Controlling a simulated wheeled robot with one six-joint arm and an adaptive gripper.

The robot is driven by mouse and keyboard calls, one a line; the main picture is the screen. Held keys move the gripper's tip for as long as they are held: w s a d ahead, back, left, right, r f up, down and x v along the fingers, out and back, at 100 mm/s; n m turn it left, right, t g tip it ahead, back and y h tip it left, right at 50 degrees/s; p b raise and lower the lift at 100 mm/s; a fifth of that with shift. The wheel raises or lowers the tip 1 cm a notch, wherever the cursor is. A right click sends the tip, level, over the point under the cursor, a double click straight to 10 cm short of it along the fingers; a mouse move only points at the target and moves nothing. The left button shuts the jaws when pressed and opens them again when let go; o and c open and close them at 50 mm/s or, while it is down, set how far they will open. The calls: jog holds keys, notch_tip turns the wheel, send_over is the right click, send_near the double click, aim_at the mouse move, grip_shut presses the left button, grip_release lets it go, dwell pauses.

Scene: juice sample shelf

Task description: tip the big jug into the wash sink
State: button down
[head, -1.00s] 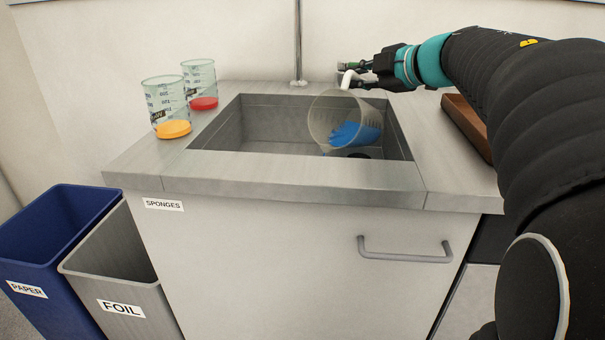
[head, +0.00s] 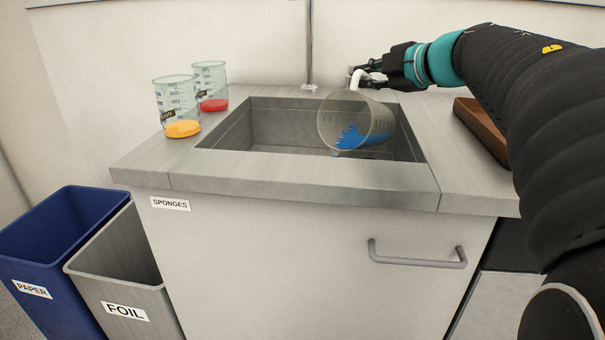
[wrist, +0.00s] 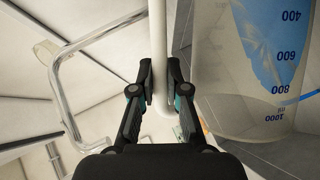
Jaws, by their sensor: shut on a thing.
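The big jug (head: 338,117) is a clear, marked vessel with blue liquid inside. It is tilted far over above the wash sink (head: 270,125), its mouth facing forward and down. The blue liquid lies along its lower wall and reaches the mouth. My gripper (head: 368,74) is shut on the jug's white handle, at the back right of the sink. In the wrist view my gripper (wrist: 160,92) has its fingers on either side of the white handle, and the jug (wrist: 245,120) with blue liquid and printed numbers is at the right.
Two beakers, one with orange liquid (head: 183,129) and one with red (head: 213,104), stand left of the sink. A brown tray (head: 480,125) lies on the right counter. A thin upright pipe (head: 309,45) rises behind the sink. Paper (head: 40,245) and foil (head: 115,265) bins stand at lower left.

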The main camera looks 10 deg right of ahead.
aim_at(354, 88)
jog(key=shift+s+a+r+n+t+b, duration=0.25)
jog(key=shift+s+a+r+n+b, duration=0.1)
jog(key=shift+s+a, duration=0.25)
jog(key=shift+s+a+r+n+t+b, duration=0.2)
jog(key=shift+s+a+r+n+b, duration=0.15)
jog(key=shift+s+a, duration=0.25)
jog(key=shift+s+a+r+n+t+b, duration=0.3)
jog(key=shift+s+a+n+b, duration=0.1)
jog(key=shift+s+a, duration=0.2)
dwell(2.9)
jog(key=shift+w, duration=0.1)
